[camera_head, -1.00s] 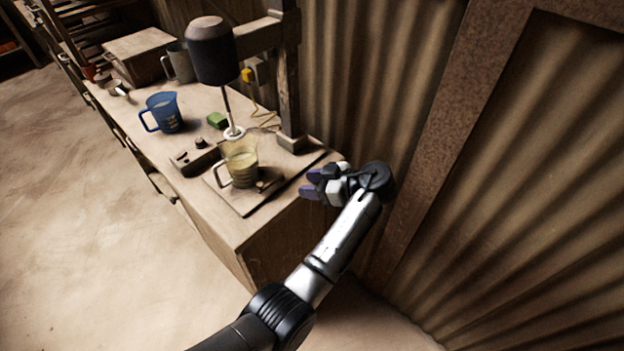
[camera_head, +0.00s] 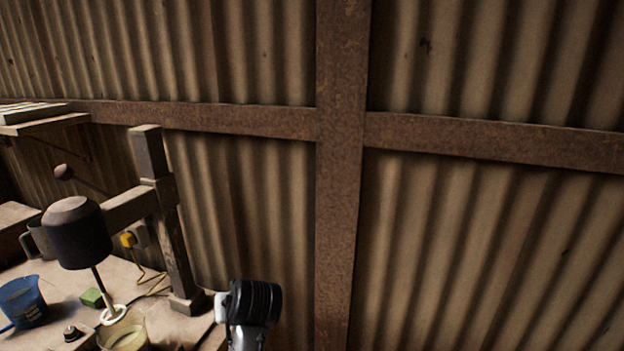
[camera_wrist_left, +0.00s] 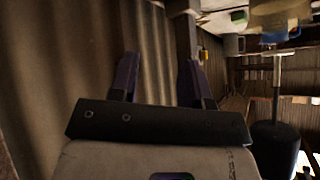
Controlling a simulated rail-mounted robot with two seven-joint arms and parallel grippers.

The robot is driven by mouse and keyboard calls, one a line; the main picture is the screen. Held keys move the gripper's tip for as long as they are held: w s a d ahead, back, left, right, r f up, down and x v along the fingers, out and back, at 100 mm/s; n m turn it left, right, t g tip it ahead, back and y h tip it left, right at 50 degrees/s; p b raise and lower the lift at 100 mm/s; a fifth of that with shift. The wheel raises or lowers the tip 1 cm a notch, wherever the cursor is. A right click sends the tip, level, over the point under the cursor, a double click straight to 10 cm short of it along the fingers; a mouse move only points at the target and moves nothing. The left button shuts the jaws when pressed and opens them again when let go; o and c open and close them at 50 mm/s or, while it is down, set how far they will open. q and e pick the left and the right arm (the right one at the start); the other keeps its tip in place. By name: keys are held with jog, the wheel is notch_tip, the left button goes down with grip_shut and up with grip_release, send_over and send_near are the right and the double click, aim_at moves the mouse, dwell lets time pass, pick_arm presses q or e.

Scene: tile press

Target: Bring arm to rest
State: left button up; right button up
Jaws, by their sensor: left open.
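My left arm's wrist joint (camera_head: 252,303) shows at the bottom of the head view, right of the bench by the corrugated wall. Only a pale edge of the hand shows there; the fingers are hidden. In the left wrist view my left gripper (camera_wrist_left: 160,80) has its two purple fingers apart with nothing between them. The wall lies behind them. My right gripper is in neither view.
On the bench (camera_head: 60,284) stand a dark-headed stirrer (camera_head: 78,238) over a glass jug (camera_head: 122,335), a blue jug (camera_head: 22,302), a green block (camera_head: 92,298) and a wooden post (camera_head: 175,250). A rusty beam (camera_head: 342,180) crosses the wall right of my arm.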

pick_arm(q)
jog(key=s+a+f+m+t+h, duration=0.15)
jog(key=s+m+t+h, duration=0.35)
jog(key=s, duration=0.9)
jog(key=s+a+f+g+p, duration=0.1)
jog(key=s+f+g, duration=0.2)
jog(key=s+f, duration=0.6)
jog(key=s+a+f+m+g+p, duration=0.1)
jog(key=s+a+f+g, duration=0.15)
jog(key=s+f, duration=0.6)
jog(key=s+f+g+p, duration=0.1)
jog(key=s+f+g, duration=0.3)
jog(key=s, duration=0.9)
jog(key=w+p+v, duration=0.2)
jog(key=p+v, duration=0.9)
jog(key=p, duration=0.1)
jog(key=w+a+r+p+v, duration=0.1)
jog(key=w+p+v, duration=0.2)
jog(key=p+v, duration=0.9)
jog(key=w+r+p+v, duration=0.1)
jog(key=w+p+v, duration=0.2)
jog(key=p+v, duration=0.9)
jog(key=shift+w+a+r+t+h+p, duration=0.3)
jog(key=shift+w+a+t+h+p, duration=0.15)
jog(key=shift+a+p, duration=0.15)
